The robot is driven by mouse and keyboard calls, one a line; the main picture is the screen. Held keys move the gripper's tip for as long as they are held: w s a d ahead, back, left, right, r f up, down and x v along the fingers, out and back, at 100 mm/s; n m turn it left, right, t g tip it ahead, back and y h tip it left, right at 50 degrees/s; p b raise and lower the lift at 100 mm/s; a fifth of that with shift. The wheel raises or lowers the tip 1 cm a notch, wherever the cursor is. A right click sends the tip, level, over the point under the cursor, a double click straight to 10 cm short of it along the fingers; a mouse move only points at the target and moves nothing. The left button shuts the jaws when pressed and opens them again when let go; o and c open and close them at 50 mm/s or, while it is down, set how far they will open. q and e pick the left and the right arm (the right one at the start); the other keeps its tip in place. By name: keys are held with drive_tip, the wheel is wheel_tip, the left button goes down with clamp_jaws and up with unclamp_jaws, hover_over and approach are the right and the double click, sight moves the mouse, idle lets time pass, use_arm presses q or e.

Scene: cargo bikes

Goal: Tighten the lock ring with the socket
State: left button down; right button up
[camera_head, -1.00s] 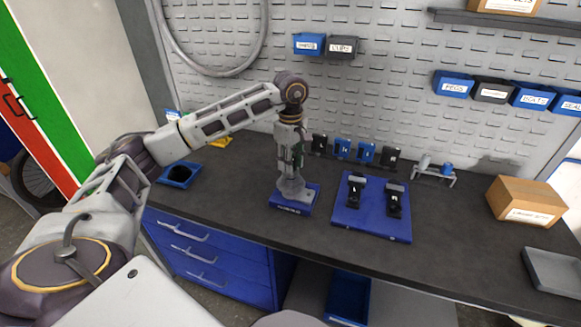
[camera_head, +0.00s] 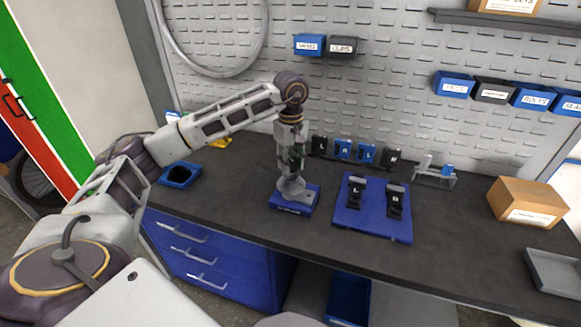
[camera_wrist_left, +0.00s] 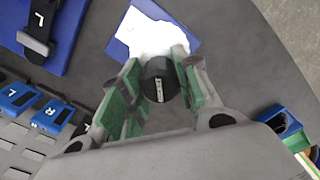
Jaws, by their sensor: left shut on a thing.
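My left gripper (camera_head: 293,163) points straight down over a grey fixture (camera_head: 291,188) on a blue base (camera_head: 281,203). In the left wrist view its green-lined fingers (camera_wrist_left: 160,85) are shut on a dark round socket (camera_wrist_left: 157,68) with a pale label. The socket stands upright above the bright, washed-out fixture (camera_wrist_left: 152,34). I cannot tell whether it touches the lock ring, which is hidden under the socket and fingers. My right gripper is not in view.
Right of the fixture, a blue board (camera_head: 372,221) carries two black pedals. A row of black and blue pieces (camera_head: 344,149) stands behind it. A blue tray (camera_head: 180,174) sits to the left, a cardboard box (camera_head: 526,201) to the right. The front bench strip is clear.

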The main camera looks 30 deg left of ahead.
use_arm(q)
drive_tip(key=shift+s+f+m, duration=0.15)
drive_tip(key=shift+f+m, duration=0.25)
drive_tip(key=shift+m, duration=1)
drive_tip(key=shift+m+b, duration=0.35)
drive_tip(key=shift+m, duration=0.95)
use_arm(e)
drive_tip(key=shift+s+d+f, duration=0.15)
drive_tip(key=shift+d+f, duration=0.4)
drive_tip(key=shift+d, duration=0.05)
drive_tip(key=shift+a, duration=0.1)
use_arm(q)
drive_tip(key=shift+m, duration=1.5)
drive_tip(key=shift+m+b, duration=0.45)
drive_tip(key=shift+m, duration=1.35)
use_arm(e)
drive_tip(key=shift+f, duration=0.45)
